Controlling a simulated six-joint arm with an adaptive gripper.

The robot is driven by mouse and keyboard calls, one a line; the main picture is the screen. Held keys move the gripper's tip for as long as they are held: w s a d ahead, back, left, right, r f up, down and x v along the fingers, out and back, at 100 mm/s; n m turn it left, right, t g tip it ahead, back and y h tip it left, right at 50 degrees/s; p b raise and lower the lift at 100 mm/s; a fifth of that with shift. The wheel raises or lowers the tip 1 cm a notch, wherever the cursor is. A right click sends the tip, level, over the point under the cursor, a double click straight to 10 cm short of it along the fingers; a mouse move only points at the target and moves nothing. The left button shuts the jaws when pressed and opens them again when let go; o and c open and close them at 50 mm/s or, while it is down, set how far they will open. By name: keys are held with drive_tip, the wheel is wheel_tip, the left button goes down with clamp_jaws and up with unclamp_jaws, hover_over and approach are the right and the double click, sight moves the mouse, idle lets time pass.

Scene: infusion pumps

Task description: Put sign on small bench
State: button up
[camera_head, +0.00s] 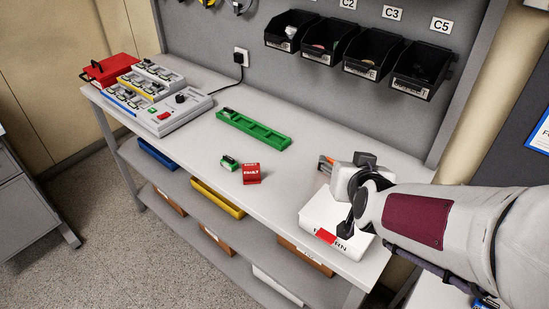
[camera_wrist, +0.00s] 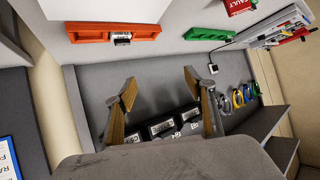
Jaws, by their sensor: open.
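A red sign marked FAULT (camera_head: 251,174) stands on the grey workbench (camera_head: 205,155), left of my gripper and apart from it. Its edge also shows at the top right of the wrist view (camera_wrist: 240,5). My gripper (camera_head: 347,207) is at the right end of the workbench, over or beside a white box (camera_head: 318,217) with partly hidden lettering. In the wrist view the fingers (camera_wrist: 159,80) are spread with nothing between them. I cannot tell which surface is the small bench; a pale surface (camera_head: 445,282) shows partly at the lower right, behind my arm.
A small green pump-like piece (camera_head: 229,163) lies beside the sign. A green tray (camera_head: 254,130) lies behind them. An orange tray (camera_wrist: 95,33) holding a small item is partly hidden by my gripper in the head view. Pump racks (camera_head: 150,90) stand left; black bins (camera_head: 371,53) hang behind.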

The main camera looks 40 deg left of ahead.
drive_tip(key=s+a+f+n+y, duration=0.1)
drive_tip(key=a+f, duration=0.1)
drive_tip(key=a, duration=0.4)
drive_tip(key=s+a+f, duration=0.2)
drive_tip(key=a+f, duration=0.1)
drive_tip(key=a, duration=0.2)
drive_tip(key=n+t+y, duration=0.1)
drive_tip(key=n+y, duration=0.1)
approach(251, 168)
drive_tip(key=x, duration=0.3)
drive_tip(key=shift+a+r, duration=0.15)
drive_tip(key=shift+x, duration=1.3)
drive_tip(key=shift+x, duration=2.6)
drive_tip(key=c, duration=1.2)
